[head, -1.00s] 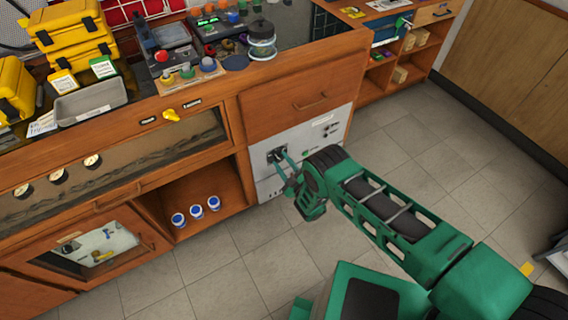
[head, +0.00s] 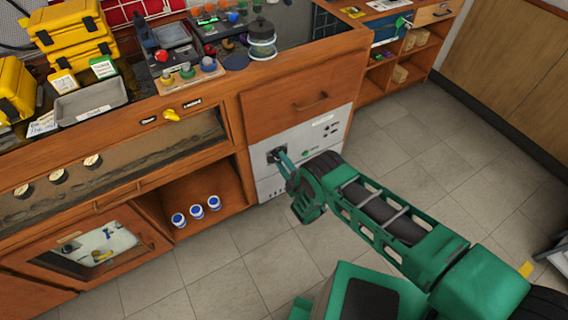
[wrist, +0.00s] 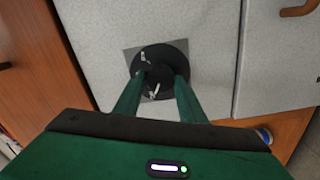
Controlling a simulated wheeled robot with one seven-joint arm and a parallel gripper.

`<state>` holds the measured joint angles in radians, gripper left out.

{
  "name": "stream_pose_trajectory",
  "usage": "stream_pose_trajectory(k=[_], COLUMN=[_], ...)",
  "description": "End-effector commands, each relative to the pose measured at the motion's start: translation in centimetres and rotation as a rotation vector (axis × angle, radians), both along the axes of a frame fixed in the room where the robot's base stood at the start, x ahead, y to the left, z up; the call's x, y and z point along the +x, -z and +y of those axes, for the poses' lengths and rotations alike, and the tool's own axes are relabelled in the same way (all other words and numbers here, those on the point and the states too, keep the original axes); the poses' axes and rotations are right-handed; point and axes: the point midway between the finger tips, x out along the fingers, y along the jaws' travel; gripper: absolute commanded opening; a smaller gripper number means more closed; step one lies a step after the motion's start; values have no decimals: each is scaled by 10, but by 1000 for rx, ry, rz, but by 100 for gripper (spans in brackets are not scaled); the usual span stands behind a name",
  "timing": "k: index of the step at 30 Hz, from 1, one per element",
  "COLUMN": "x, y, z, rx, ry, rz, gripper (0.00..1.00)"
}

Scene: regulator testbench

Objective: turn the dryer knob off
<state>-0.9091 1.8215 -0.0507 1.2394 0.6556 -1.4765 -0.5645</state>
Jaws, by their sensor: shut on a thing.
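The dryer is a light grey panel (head: 304,168) set in the wooden bench, below a drawer. Its dark round knob sits on a grey square plate at the panel's left; in the wrist view the knob (wrist: 159,62) shows between the fingertips, with small white marks around it. My gripper (head: 279,155) reaches the panel from the right; in the wrist view its two green fingers (wrist: 160,80) are shut on the knob's middle grip. The fingertips partly hide the knob, so its exact setting is hard to read.
A wooden drawer with a handle (head: 311,104) is above the panel. An open shelf with several blue-and-white cups (head: 197,212) is to its left. A yellow knob (head: 171,114) is on the bench front. The tiled floor (head: 385,150) to the right is clear.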

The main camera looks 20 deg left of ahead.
Motion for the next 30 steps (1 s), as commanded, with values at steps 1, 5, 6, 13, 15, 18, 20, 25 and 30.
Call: stream_pose_trajectory(k=[1, 5, 6, 13, 15, 18, 20, 25, 30], x=[-3, -3, -3, -3, -3, -2, -2, -4, -20], y=[2, 2, 2, 2, 2, 1, 1, 1, 1], z=[1, 1, 1, 1, 1, 1, 1, -4, -23], rx=[-2, -3, -3, -3, -3, -2, -2, -2, -2], ry=[-2, -2, -2, -2, -2, -2, -2, 0, 2], rz=[5, 4, 4, 4, 2, 2, 0, 1, 5], gripper=[14, 14, 14, 55, 55, 55, 55, 55, 55])
